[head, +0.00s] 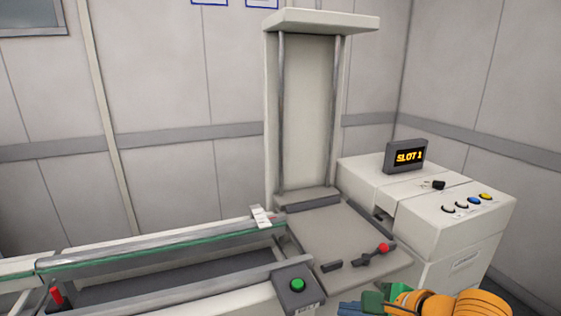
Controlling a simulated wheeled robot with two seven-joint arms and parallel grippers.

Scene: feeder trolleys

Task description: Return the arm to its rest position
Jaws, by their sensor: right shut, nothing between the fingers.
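My right gripper (358,307) shows at the bottom edge, right of centre, at the end of my orange arm. Its fingers are shut with nothing between them, and part of it is cut off by the frame. It appears in front of the machine's flat bed (335,238) and does not visibly hold or touch anything. My left gripper is not in view.
A lever with a red knob (383,248) and a box with a green button (297,284) lie close to my right gripper. A conveyor-like rail (160,257) runs left.

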